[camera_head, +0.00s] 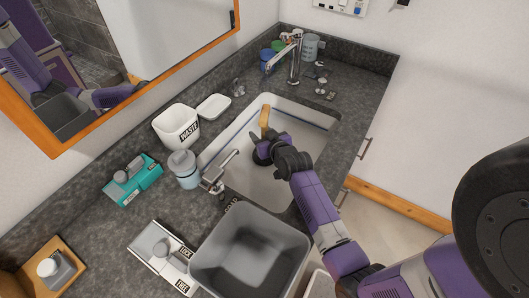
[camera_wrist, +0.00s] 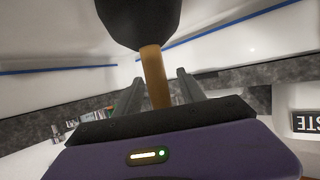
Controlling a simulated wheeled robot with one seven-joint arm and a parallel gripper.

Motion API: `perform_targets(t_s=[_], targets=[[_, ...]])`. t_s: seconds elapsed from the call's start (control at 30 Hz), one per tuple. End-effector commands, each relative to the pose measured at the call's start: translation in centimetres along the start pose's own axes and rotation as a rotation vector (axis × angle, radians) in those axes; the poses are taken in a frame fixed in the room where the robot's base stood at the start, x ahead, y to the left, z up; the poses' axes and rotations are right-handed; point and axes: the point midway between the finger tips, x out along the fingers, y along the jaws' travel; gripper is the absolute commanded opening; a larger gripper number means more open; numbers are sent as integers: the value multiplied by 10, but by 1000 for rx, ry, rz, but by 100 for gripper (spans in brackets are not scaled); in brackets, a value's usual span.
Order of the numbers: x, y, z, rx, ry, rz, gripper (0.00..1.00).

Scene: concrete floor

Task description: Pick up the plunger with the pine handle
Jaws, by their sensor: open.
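My arm reaches into the basin from the lower right. In the wrist view the black cup (camera_wrist: 140,18) fills the top and the wooden handle (camera_wrist: 154,75) runs down between the two grey fingers of my gripper (camera_wrist: 160,80). The fingers are open, with a gap visible on each side of the handle. Contact with the handle cannot be made out.
A faucet (camera_head: 295,62) stands at the far end of the sink and a soap tap (camera_head: 214,178) at its near left. A white waste bin (camera_head: 175,126), a jar (camera_head: 184,168) and a grey bin (camera_head: 250,254) crowd the counter. The sink walls surround my gripper.

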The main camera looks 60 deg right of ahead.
Motion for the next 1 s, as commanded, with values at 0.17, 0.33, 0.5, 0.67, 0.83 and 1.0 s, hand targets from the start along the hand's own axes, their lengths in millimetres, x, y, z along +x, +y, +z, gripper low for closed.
perform_targets(t_s=[0.17,0.33,0.5,0.67,0.83,1.0], targets=[[0,0,0,0,0,0,47],[0,0,0,0,0,0,16],[0,0,0,0,0,0,0],[0,0,0,0,0,0,0],[0,0,0,0,-1,0,0],[0,0,0,0,-1,0,0]])
